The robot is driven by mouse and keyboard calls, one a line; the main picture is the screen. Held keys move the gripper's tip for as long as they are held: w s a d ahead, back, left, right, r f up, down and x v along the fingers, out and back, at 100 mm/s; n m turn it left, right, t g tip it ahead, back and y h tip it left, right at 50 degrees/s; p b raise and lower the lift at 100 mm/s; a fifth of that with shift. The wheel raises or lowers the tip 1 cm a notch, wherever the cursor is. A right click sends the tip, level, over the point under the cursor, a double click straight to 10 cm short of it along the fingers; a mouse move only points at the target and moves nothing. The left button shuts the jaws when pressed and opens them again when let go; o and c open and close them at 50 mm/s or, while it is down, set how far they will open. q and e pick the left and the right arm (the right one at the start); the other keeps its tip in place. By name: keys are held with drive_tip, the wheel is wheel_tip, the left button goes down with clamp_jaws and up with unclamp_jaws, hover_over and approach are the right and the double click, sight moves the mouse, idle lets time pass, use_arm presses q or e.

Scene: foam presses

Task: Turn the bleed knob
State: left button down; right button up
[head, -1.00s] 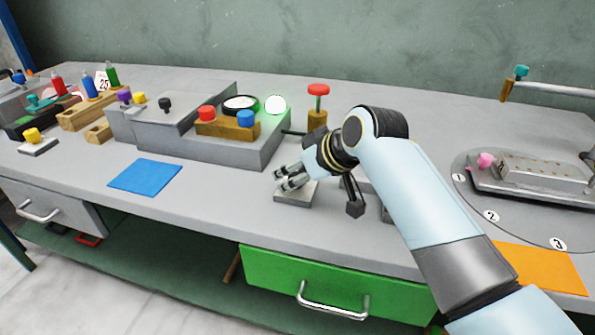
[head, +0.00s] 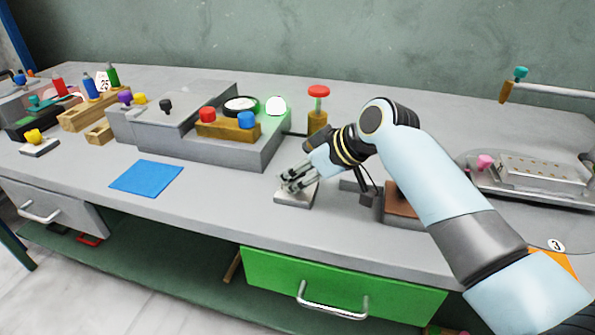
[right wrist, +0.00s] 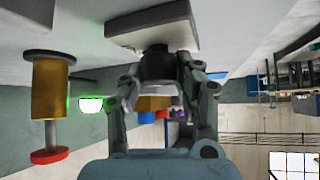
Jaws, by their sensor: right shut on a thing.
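A small dark knob (right wrist: 158,65) stands on a pale square plate (right wrist: 150,28) in the right wrist view, which looks upside down. My right gripper (right wrist: 160,84) has its two fingers on either side of this knob and is shut on it. In the head view the right gripper (head: 290,184) reaches down onto the same plate (head: 292,201) near the bench's front edge, and its fingers hide the knob. I cannot read any label on it. My left gripper is not in view.
Behind stand a red mushroom button (head: 318,92) on a brass post and a grey press body (head: 222,150) with a lit green-white lamp (head: 276,106). A blue mat (head: 146,178) lies left. A brown-topped block (head: 400,203) is close right of the gripper. A green drawer (head: 340,283) is below.

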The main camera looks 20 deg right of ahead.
drive_tip(key=n, duration=0.1)
drive_tip(key=n+g+y+b, duration=0.1)
drive_tip(key=shift+w+d+n+g+y, duration=0.1)
drive_tip(key=shift+w+n+g+y, duration=0.05)
drive_tip(key=shift+n+g+y, duration=0.2)
drive_tip(key=n+g+y+b, duration=0.1)
drive_tip(key=n+b, duration=0.1)
drive_tip(key=n, duration=0.1)
drive_tip(key=shift+f+g, duration=0.15)
drive_tip(key=shift+g, duration=0.2)
drive_tip(key=n+g+y+b, duration=0.1)
drive_tip(key=n+g+b, duration=0.3)
drive_tip(key=n+b, duration=0.2)
drive_tip(key=shift+w+g, duration=0.1)
drive_tip(key=shift+g, duration=0.3)
drive_tip(key=shift+n+g+b, duration=0.5)
drive_tip(key=shift+n+b, duration=0.05)
drive_tip(key=shift+n, duration=0.2)
drive_tip(key=shift+r+n+g+h+b, duration=0.2)
drive_tip(key=shift+n+g+h+b, duration=0.15)
drive_tip(key=shift+n+g, duration=0.45)
drive_tip(key=o, duration=1.2)
drive_tip(key=shift+c, duration=0.2)
